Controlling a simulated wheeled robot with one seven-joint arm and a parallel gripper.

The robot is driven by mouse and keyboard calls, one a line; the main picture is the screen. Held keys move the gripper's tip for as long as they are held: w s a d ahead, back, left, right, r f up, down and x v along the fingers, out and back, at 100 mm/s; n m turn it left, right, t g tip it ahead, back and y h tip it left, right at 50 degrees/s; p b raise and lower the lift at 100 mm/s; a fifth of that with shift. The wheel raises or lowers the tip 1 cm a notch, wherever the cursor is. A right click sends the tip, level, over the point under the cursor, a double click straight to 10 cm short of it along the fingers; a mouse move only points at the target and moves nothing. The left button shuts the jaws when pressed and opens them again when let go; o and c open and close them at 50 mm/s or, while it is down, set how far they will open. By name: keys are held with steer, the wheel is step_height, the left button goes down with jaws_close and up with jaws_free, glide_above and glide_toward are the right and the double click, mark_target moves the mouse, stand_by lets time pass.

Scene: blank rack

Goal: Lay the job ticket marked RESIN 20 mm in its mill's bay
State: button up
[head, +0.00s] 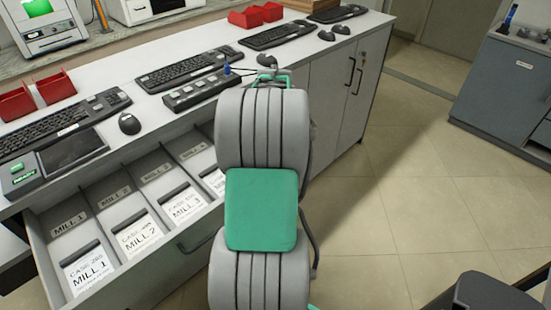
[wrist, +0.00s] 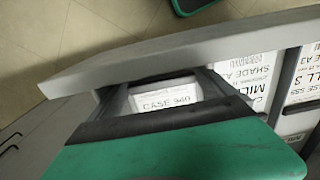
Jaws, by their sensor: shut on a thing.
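An open drawer (head: 180,245) under the counter has bays in a row, labelled MILL 1 (head: 68,223), MILL 2 (head: 115,197) and MILL 3 (head: 157,172), plus one further right partly hidden by my arm. White cards lie in the bays, such as the MILL 1 card (head: 90,268) and MILL 3 card (head: 184,205). In the wrist view my gripper (wrist: 163,94) is over the drawer's right end, shut on a white ticket (wrist: 165,101) reading CASE 940. The green gripper body covers its lower part; RESIN 20 mm is not readable. My arm hides the gripper in the head view.
The drawer's grey front wall (wrist: 190,50) runs close beside the gripper. Neighbouring bay cards (wrist: 250,82) lie to the right. Keyboards (head: 185,68), a mouse (head: 129,124) and red trays (head: 17,104) crowd the counter.

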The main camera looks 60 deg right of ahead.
steer(key=shift+f, duration=0.55)
steer(key=o, duration=1.1)
step_height(320, 180, up, 8)
steer(key=shift+f+b, duration=0.1)
steer(key=shift+b, duration=0.45)
